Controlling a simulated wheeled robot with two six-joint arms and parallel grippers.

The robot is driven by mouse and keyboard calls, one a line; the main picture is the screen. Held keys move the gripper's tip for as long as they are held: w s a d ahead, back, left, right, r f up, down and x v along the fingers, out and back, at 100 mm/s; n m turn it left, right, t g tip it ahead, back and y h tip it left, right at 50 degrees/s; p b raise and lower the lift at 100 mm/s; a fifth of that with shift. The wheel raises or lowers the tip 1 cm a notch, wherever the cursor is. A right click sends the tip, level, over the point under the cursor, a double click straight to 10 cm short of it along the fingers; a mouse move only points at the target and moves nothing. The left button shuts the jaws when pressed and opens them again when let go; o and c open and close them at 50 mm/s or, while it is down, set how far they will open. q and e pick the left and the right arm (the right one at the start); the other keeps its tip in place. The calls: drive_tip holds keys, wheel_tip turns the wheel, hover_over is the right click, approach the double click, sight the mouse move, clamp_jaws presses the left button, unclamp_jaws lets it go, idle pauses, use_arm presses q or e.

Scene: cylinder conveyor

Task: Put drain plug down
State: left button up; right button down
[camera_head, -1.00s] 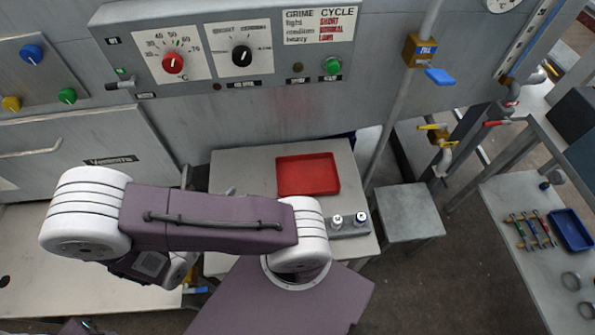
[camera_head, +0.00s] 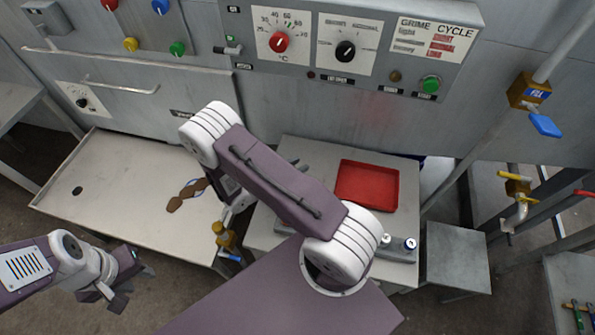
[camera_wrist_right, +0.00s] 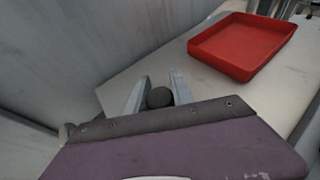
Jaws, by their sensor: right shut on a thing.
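The drain plug (camera_wrist_right: 159,97) is a dark round piece between the two grey fingers of my right gripper (camera_wrist_right: 158,82), which is shut on it above the light table, in the right wrist view. In the head view my right arm's purple link covers most of that gripper, and I cannot make out the plug. My left gripper (camera_head: 132,287) is at the lower left of the head view, in front of the left counter, with its dark fingers apart and nothing seen between them. A dark round hole (camera_head: 77,190) is in the left counter (camera_head: 120,165).
A red tray (camera_head: 366,186) lies on the small table (camera_head: 310,150), right of my right gripper; it also shows in the wrist view (camera_wrist_right: 243,45). The grey machine wall (camera_head: 340,110) rises behind. Brown flat pieces (camera_head: 188,193) lie on the counter near a brass tap (camera_head: 224,236).

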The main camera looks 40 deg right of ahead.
drive_tip(key=shift+f, duration=1.7)
drive_tip(key=c, duration=1.1)
unclamp_jaws()
drive_tip(key=shift+r, duration=0.35)
drive_tip(key=b+v, duration=0.1)
drive_tip(key=v, duration=1.1)
drive_tip(key=shift+f, duration=0.2)
